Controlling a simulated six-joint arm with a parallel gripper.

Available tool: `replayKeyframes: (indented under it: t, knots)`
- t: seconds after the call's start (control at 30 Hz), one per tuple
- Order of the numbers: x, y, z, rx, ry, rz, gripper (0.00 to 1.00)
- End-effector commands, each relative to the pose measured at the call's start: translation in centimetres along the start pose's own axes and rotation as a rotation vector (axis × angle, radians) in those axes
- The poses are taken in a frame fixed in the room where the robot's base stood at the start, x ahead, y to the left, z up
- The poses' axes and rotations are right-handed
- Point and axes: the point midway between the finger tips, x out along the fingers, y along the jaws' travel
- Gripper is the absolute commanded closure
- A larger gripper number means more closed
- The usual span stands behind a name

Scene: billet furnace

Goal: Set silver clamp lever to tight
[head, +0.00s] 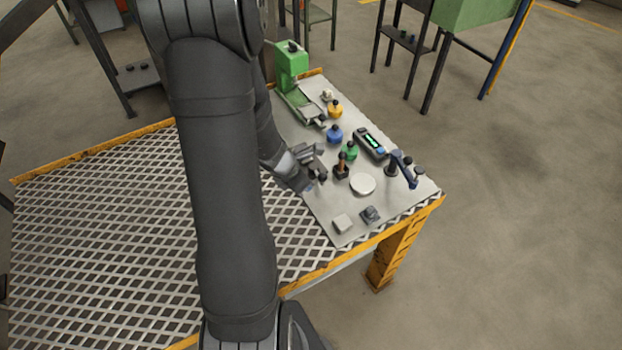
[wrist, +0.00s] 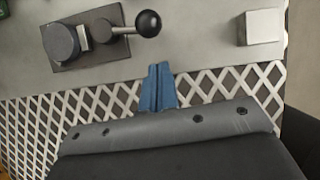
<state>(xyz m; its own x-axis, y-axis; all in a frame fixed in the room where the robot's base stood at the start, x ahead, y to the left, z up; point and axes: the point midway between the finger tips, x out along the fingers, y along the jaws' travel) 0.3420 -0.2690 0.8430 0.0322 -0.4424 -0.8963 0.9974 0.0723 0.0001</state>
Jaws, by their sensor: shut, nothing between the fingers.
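The silver clamp lever (wrist: 122,29) sits on a dark plate (wrist: 75,60) at the upper left of the wrist view. In the head view the clamp (head: 308,155) is partly crowded by my wrist. My gripper (wrist: 158,72) has blue fingers, shut and empty. The fingertips show below the ball knob in the wrist view, apart from it, over the panel edge and mesh. In the head view the gripper (head: 309,186) is beside the clamp.
A white block (wrist: 263,27) lies right of the clamp in the wrist view. The head view shows an orange-handled lever (head: 342,165), a green knob (head: 351,151), a white disc (head: 362,184) and a blue-handled lever (head: 403,168) nearby. Open mesh (head: 110,240) lies left of the panel.

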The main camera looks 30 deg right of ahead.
Motion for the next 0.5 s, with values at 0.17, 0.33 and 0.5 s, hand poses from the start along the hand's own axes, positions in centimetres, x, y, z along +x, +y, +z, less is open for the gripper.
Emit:
replayKeyframes:
  t: [0.17, 0.33, 0.5]
  knots:
    - [-2.1, 0.3, -1.4, 0.002, -0.004, 0.005, 1.0]
    - [-4.8, 0.3, -1.4, 0.001, -0.004, 0.004, 1.0]
    - [-7.4, 0.3, -1.4, -0.001, -0.003, 0.004, 1.0]
